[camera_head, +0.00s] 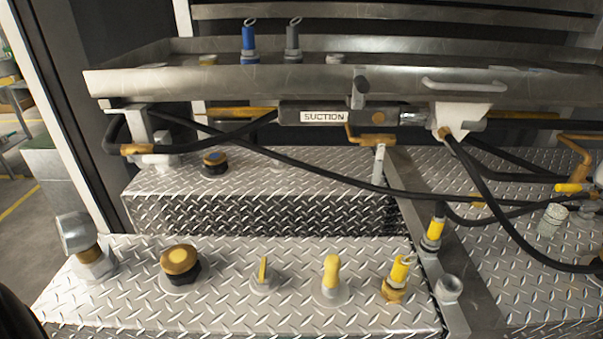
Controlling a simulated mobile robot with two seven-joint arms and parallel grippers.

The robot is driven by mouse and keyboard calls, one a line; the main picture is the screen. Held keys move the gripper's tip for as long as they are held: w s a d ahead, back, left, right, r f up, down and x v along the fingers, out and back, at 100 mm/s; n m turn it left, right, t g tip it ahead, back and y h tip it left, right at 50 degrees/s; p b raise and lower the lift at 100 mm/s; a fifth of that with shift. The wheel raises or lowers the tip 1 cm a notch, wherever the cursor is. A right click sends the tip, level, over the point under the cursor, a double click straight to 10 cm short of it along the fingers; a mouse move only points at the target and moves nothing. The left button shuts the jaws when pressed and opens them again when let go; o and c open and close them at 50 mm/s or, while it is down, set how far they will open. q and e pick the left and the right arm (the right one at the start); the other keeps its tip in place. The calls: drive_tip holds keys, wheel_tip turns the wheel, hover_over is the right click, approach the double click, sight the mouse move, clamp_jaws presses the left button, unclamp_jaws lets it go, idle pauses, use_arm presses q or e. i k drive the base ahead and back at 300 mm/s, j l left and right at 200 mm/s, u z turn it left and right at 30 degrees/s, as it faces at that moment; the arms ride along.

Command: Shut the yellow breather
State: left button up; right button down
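Several yellow-topped fittings stand on the front diamond-plate deck, and no label shows which is the breather. A round yellow cap on a black base (180,262) sits at the left. A small upright yellow lever on a grey base (262,272) stands to its right. Then come a rounded yellow handle on a pale round base (331,272) and a yellow fitting with a brass base (398,272). Another yellow fitting with a dark tip (434,232) stands by the deck's right edge. Neither of my grippers is in view.
A steel tray (180,82) spans the back, with blue (249,42) and grey (292,42) fittings. Below it hang black hoses (320,175) and a SUCTION-labelled handle (325,117). An elbow pipe (82,240) stands at left. A dark shape fills the lower left corner.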

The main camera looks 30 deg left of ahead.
sight(263, 274)
drive_tip(key=j+u, duration=0.1)
drive_tip(key=u, duration=0.25)
drive_tip(key=k+j+u, duration=0.1)
drive_tip(key=u, duration=0.25)
drive_tip(key=j+u, duration=0.15)
drive_tip(key=u, duration=0.15)
